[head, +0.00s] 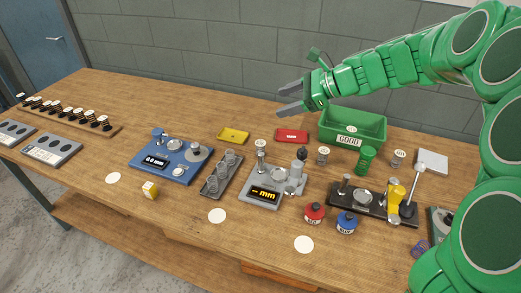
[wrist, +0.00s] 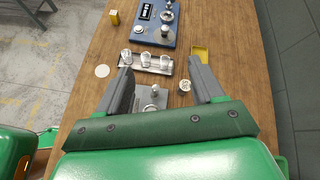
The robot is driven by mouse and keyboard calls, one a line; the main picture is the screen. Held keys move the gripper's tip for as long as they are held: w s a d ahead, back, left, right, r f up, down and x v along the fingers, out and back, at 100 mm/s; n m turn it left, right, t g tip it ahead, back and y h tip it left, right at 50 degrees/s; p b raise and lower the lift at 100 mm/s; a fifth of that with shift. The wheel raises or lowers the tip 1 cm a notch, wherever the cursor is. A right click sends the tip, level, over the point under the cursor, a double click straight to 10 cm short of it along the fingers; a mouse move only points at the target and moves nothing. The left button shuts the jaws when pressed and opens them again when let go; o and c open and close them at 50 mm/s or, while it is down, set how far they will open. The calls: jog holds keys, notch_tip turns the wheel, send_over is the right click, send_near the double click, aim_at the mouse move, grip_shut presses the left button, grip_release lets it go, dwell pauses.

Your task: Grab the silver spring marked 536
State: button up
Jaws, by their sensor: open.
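Several silver springs with white round caps stand on the bench. One (head: 323,156) is in front of the green bin, one (head: 398,158) is further right, and a capped one (head: 260,146) is at the back left of the grey gauge. The cap numbers are too small to read, so I cannot tell which is 536. My gripper (head: 282,100) is open and empty, raised above the back of the bench, pointing left. In the wrist view its fingers (wrist: 160,72) are spread, and a capped spring (wrist: 185,87) shows between them, near the right finger.
The green GOOD bin (head: 350,141), red tray (head: 292,136) and yellow tray (head: 233,136) are at the back. The grey gauge (head: 265,195), blue gauge (head: 160,165) and black coiler base (head: 350,203) stand in front. A green spring (head: 366,160) is near the bin.

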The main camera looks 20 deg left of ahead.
jog(key=w+a+f+m+t+y, duration=0.1)
jog(key=w+a+f+m, duration=0.2)
jog(key=w, duration=0.4)
jog(key=m, duration=0.1)
send_near(260, 148)
jog(key=shift+y, duration=0.3)
jog(key=f, duration=0.1)
jog(key=w+a+f, duration=0.1)
jog(key=a+f, duration=0.1)
jog(key=shift+w+a+f, duration=0.15)
jog(key=shift+w+f, duration=0.1)
jog(key=shift+w, duration=0.05)
jog(key=shift+x, duration=3.8)
jog(key=shift+a+r, duration=0.1)
jog(key=shift+r, duration=0.1)
jog(key=c, duration=1.1)
jog(key=shift+r, duration=0.1)
